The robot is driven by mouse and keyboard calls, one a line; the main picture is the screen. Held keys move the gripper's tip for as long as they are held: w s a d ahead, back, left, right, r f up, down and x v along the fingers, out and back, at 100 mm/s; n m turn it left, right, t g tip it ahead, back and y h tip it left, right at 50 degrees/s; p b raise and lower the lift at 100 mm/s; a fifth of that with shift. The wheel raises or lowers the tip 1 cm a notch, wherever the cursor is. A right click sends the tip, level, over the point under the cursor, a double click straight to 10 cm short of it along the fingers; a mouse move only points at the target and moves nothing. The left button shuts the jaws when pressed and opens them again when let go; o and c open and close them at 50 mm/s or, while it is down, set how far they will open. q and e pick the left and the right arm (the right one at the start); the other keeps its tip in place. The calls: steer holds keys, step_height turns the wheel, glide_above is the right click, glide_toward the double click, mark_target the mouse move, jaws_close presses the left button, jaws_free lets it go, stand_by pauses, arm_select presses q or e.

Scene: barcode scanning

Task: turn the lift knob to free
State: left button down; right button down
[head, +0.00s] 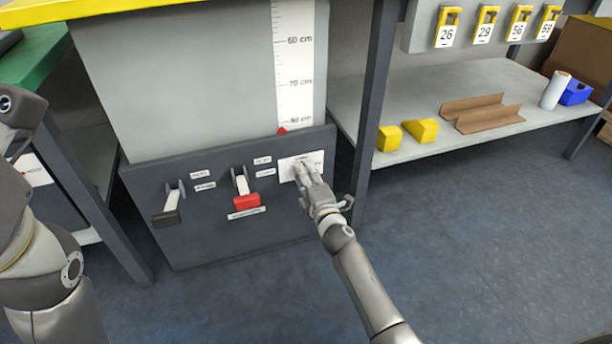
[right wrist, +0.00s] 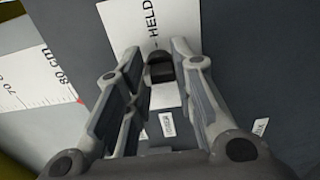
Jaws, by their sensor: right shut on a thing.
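The lift knob (right wrist: 160,68) is a small dark piece on a white plate. In the right wrist view it sits between my fingertips, with the printed word HELD beside it. In the head view the knob is mostly hidden behind my right gripper (head: 304,172), which is at the white label plate (head: 287,168) on the right of the dark grey panel (head: 290,225). My right gripper, also in the right wrist view (right wrist: 158,72), is shut on the knob. My left arm shows at the left edge of the head view, but its fingers do not.
Left of my right gripper are a red-handled lever (head: 246,200) and a black-handled lever (head: 168,217). A height scale (head: 295,60) with a red pointer (head: 282,131) is above. A table leg (head: 371,110) stands close on the right. Open floor lies in front.

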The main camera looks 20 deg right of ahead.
steer(key=shift+f, duration=0.1)
steer(key=c, duration=1.2)
jaws_free()
steer(key=shift+c, duration=0.2)
steer(key=s, duration=1.2)
steer(key=shift+d, duration=0.15)
